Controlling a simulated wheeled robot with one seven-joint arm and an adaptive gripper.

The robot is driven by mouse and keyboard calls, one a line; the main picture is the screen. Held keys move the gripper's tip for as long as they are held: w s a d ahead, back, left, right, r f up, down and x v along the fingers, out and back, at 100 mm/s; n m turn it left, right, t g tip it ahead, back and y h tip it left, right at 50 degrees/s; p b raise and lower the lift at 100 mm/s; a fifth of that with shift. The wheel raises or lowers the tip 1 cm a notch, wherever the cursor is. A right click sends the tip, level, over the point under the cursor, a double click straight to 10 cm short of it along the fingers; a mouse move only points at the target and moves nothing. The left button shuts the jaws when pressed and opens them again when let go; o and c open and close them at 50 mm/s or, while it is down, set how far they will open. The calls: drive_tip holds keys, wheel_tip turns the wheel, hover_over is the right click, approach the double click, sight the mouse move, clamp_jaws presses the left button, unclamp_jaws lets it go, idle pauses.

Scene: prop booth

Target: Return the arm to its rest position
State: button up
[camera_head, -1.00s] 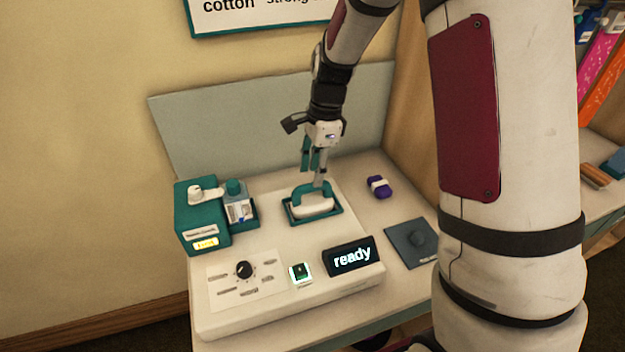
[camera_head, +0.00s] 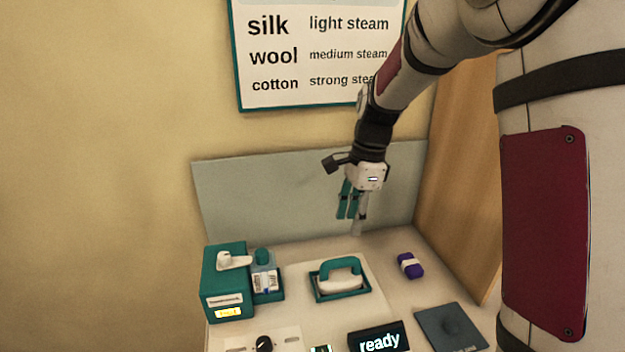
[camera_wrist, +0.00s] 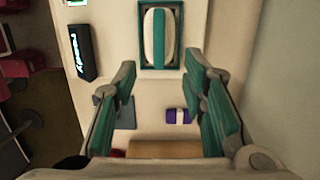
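My gripper (camera_head: 354,208) hangs in the air above and behind the white steam head with the teal handle (camera_head: 339,277). In the wrist view my gripper (camera_wrist: 165,112) has its teal-padded fingers wide apart with nothing between them. The steam head (camera_wrist: 160,38) sits in its teal-rimmed tray (camera_head: 368,288), clear of the fingers. My arm reaches down from the upper right of the head view.
A teal machine with a small bottle (camera_head: 264,272) stands at the left. The display (camera_head: 378,341) reads "ready". A purple bundle with a white band (camera_head: 410,265) and a dark grey pad (camera_head: 451,327) lie at the right. A grey back panel (camera_head: 270,195) stands behind.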

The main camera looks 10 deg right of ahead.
drive_tip(key=s+a+r+n+t, duration=0.1)
drive_tip(key=s+r+n+t, duration=0.1)
drive_tip(key=s+r+n, duration=0.75)
drive_tip(key=s+r+n+t+h, duration=0.1)
drive_tip(key=s+n, duration=0.7)
drive_tip(key=s, duration=0.8)
drive_tip(key=shift+s+a+r+t+h, duration=0.3)
drive_tip(key=shift+r+t+h, duration=0.15)
drive_tip(key=shift+t, duration=0.65)
drive_tip(key=shift+n, duration=0.25)
